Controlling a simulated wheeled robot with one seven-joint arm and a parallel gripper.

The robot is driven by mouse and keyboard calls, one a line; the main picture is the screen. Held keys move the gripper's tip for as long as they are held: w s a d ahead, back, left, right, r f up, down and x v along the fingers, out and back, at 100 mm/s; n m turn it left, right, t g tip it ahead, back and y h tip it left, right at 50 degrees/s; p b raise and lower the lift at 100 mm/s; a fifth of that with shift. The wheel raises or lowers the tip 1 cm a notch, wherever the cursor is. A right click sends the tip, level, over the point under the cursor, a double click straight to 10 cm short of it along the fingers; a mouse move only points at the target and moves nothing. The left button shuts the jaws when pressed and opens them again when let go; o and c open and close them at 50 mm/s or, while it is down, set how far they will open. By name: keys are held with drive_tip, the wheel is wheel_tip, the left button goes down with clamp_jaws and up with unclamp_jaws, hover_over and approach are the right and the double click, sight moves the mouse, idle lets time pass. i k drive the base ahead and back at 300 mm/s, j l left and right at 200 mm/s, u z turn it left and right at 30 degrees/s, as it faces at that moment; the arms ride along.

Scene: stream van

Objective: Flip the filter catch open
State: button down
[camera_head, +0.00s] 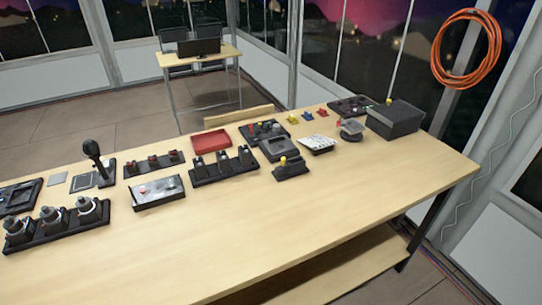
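I cannot tell for sure which part is the filter catch. A black strip with several upright dark catch-like pieces (223,167) lies mid-table. Just behind it to the left is a black strip with several red-topped pieces (153,163). A black block with a yellow knob (290,167) stands to the right of the first strip, and a grey device (279,148) lies behind that block. All are too small to show whether any catch is open or shut. My gripper is not in view.
The wooden table's (260,235) front part is clear. A grey box (158,192), a joystick (96,161) and a strip of grey cylinders (52,224) stand left. A red box (211,142) is behind; a dark box (395,119) stands at the right end.

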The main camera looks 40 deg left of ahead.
sight(283, 160)
drive_tip(key=i+u, duration=0.15)
drive_tip(key=u, duration=0.3)
drive_tip(key=i+l+u, duration=0.15)
drive_tip(key=u, duration=0.3)
drive_tip(key=i+l+u, duration=0.15)
drive_tip(key=u, duration=0.35)
drive_tip(key=i+l+u, duration=0.1)
drive_tip(key=l+u, duration=0.15)
drive_tip(key=u, duration=0.2)
drive_tip(key=l+u, duration=0.2)
drive_tip(key=u, duration=0.25)
drive_tip(key=i+l+u, duration=0.1)
drive_tip(key=l+u, duration=0.2)
drive_tip(key=u, duration=0.15)
drive_tip(key=i+l+u, duration=0.1)
drive_tip(key=l+u, duration=0.15)
drive_tip(key=u, duration=0.15)
drive_tip(key=i+l+u, duration=0.1)
drive_tip(key=l+u, duration=0.5)
drive_tip(key=u, duration=0.15)
